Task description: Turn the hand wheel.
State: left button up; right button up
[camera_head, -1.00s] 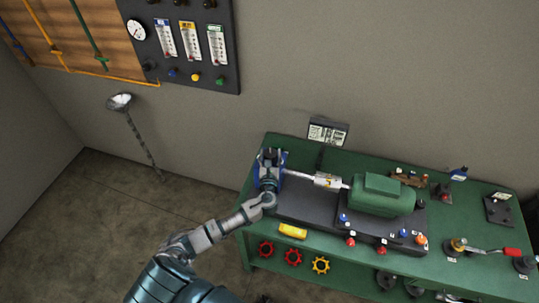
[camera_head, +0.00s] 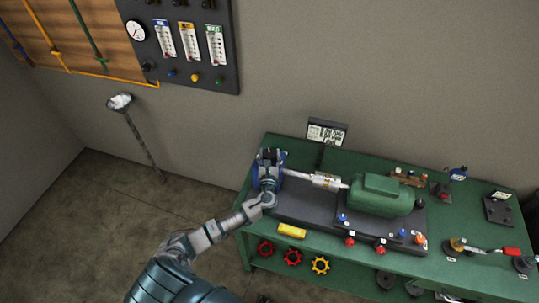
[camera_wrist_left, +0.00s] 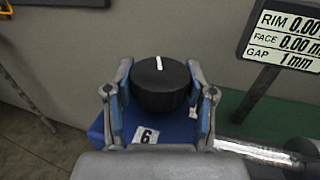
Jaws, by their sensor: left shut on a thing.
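The hand wheel, a round black knob (camera_wrist_left: 162,92) with a white mark on its top, stands on a blue base (camera_wrist_left: 180,132) in the left wrist view. A label 6 (camera_wrist_left: 146,136) is on the base in front of it. My left gripper (camera_wrist_left: 160,72) is shut on the knob, with one finger at each side. My right gripper is not in view.
A shaft with a white coupling (camera_head: 325,180) runs right to a green motor (camera_head: 382,195). A display (camera_wrist_left: 290,32) with RIM, FACE and GAP readings stands behind.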

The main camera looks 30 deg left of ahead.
pick_arm(q)
jog(key=shift+f, duration=0.15)
jog(key=o, duration=1)
jog(key=shift+s, duration=0.1)
jog(key=shift+o, duration=0.7)
jog(key=shift+s+d+r, duration=0.1)
jog(key=shift+r, duration=0.15)
jog(key=shift+s+d+f, duration=0.1)
jog(key=shift+d, duration=0.05)
jog(key=v, duration=1.1)
jog(key=shift+s+d, duration=0.15)
jog(key=shift+s, duration=0.15)
